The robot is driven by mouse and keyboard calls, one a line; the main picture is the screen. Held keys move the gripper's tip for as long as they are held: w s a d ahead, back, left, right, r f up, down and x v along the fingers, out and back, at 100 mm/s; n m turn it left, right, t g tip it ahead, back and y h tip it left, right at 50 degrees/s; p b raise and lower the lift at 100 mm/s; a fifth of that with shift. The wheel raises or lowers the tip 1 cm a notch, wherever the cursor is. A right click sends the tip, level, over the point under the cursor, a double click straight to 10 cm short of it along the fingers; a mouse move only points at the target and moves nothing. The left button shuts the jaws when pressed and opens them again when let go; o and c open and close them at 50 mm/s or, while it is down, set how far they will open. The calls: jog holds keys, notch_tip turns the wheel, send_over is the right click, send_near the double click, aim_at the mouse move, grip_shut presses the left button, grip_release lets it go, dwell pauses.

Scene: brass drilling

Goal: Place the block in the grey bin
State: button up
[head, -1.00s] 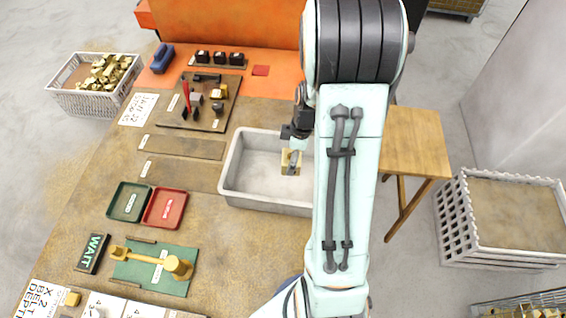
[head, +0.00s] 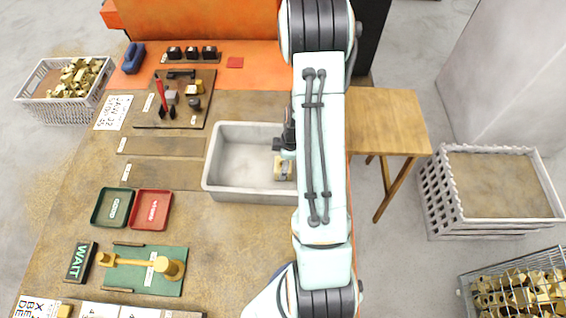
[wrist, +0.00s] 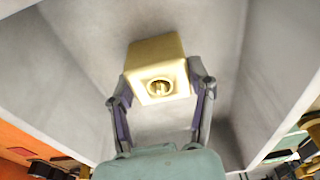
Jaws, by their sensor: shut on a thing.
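The brass block (wrist: 157,70), a yellow cube with a round hole in its near face, is between the two fingers of my gripper (wrist: 160,84) in the wrist view. My gripper is shut on it. In the head view the block (head: 284,168) shows within the outline of the grey bin (head: 211,170), towards its right side. The bin's pale walls surround the block in the wrist view. I cannot tell whether the block touches the bin's floor. My arm hides the bin's right end in the head view.
Green (head: 111,207) and red (head: 151,210) trays lie left of the bin. A tool board (head: 150,117) lies behind them. A green mat (head: 140,283) with a brass gauge is in front. A wooden stool (head: 385,120) and white crate (head: 500,190) stand right.

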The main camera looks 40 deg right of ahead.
jog(key=shift+f, duration=0.1)
jog(key=o, duration=1.2)
jog(key=shift+o, duration=0.2)
notch_tip(320, 180, up, 12)
jog(key=s+d, duration=0.1)
jog(key=a+r+m, duration=0.2)
jog(key=a+r, duration=0.4)
jog(key=a, duration=0.3)
jog(key=s+a+r+m, duration=0.2)
jog(key=s+a+m, duration=0.1)
jog(key=s+a, duration=0.2)
jog(key=s+a+r+m+g, duration=0.1)
jog(key=s+a+r+m, duration=0.1)
jog(key=s+a, duration=0.4)
jog(key=shift+s+a+r+m, duration=0.25)
jog(key=shift+s+m, duration=0.15)
jog(key=shift+s, duration=0.25)
